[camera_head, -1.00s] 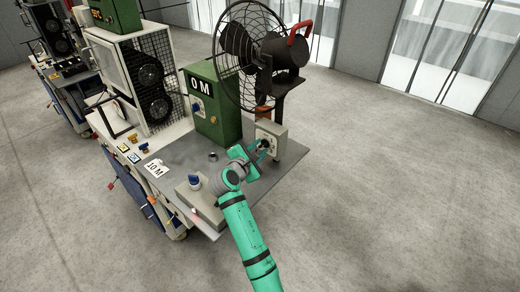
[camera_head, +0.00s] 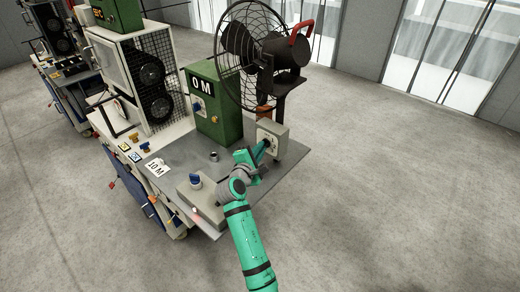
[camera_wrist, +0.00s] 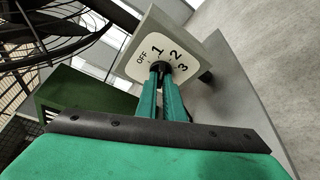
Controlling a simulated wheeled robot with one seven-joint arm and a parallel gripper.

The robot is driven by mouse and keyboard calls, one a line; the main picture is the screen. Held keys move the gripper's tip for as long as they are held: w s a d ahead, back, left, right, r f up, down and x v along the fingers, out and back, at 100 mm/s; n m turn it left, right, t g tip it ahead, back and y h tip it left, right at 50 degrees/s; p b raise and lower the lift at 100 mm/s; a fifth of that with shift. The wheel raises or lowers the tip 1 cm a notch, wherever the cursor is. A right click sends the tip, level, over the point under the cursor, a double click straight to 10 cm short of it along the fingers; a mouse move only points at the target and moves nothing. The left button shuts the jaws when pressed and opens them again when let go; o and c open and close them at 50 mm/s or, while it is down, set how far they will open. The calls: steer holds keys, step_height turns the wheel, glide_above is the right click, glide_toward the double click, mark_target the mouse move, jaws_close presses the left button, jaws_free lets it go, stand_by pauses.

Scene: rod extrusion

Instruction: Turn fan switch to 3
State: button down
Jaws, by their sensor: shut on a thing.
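The fan (camera_head: 262,55) has a dark round wire cage, a dark motor and a red handle. Below it is the light grey switch box (camera_head: 277,140). In the wrist view the box's white dial plate (camera_wrist: 160,42) reads OFF, 1, 2 and 3 around a dark knob (camera_wrist: 163,67). My gripper (camera_wrist: 162,75) is shut on this knob, with its two green fingers on either side of it. My gripper also shows in the head view (camera_head: 264,148), at the face of the box. The knob's pointer is hidden, so its setting cannot be told.
A green box marked "0 M" (camera_head: 219,105) stands left of the fan. A grey housing with a blue knob (camera_head: 196,180) is near the bench's front edge. The grey bench top (camera_head: 185,152) holds a small dark ring. Open floor lies to the right.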

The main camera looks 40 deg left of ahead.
steer(key=m+t, duration=0.1)
steer(key=m, duration=0.2)
steer(key=m+t, duration=0.1)
steer(key=m, duration=0.2)
steer(key=f+m+t+y, duration=0.1)
steer(key=m, duration=0.2)
steer(key=shift+w+d+t, duration=0.2)
steer(key=shift+d+t, duration=0.1)
steer(key=shift+m, duration=0.3)
steer(key=c, duration=1.9)
jaws_free()
steer(key=shift+o, duration=0.2)
steer(key=shift+s+a+r, duration=0.1)
steer(key=shift+a, duration=0.1)
